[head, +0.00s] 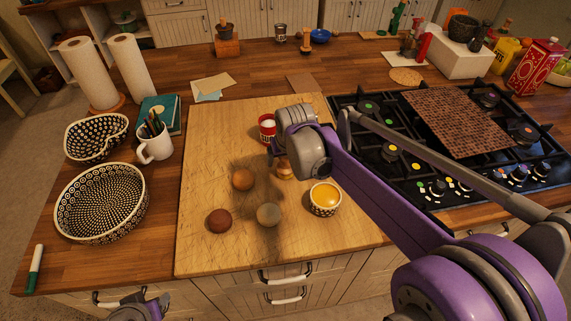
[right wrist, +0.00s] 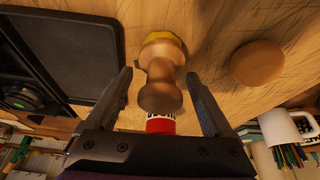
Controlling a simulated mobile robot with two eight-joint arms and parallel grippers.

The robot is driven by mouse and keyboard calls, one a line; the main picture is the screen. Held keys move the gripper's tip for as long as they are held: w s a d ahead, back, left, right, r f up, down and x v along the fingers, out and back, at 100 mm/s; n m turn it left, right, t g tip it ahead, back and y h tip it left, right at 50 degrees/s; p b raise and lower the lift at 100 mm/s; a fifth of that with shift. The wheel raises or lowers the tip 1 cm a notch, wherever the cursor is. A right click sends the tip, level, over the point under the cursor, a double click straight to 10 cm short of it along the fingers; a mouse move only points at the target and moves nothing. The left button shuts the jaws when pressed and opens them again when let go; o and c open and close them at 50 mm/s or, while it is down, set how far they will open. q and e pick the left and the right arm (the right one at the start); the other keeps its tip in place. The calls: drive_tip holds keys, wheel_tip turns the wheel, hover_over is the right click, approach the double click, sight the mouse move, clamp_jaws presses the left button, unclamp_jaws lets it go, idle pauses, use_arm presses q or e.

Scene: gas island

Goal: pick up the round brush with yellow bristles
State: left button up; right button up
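The round brush (right wrist: 161,78) has a turned wooden handle, with yellow bristles at its far end in the right wrist view. In the head view the brush (head: 284,171) is on the wooden board, partly hidden by my right gripper (head: 275,156). In the right wrist view my right gripper (right wrist: 160,83) is open, with one finger on each side of the handle. I see no clear contact. My left gripper (head: 140,309) shows only in part at the bottom edge of the head view; its fingers cannot be made out.
A gas hob (head: 370,160) lies to the right.

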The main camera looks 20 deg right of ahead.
clamp_jaws()
drive_tip(key=shift+r, duration=0.1)
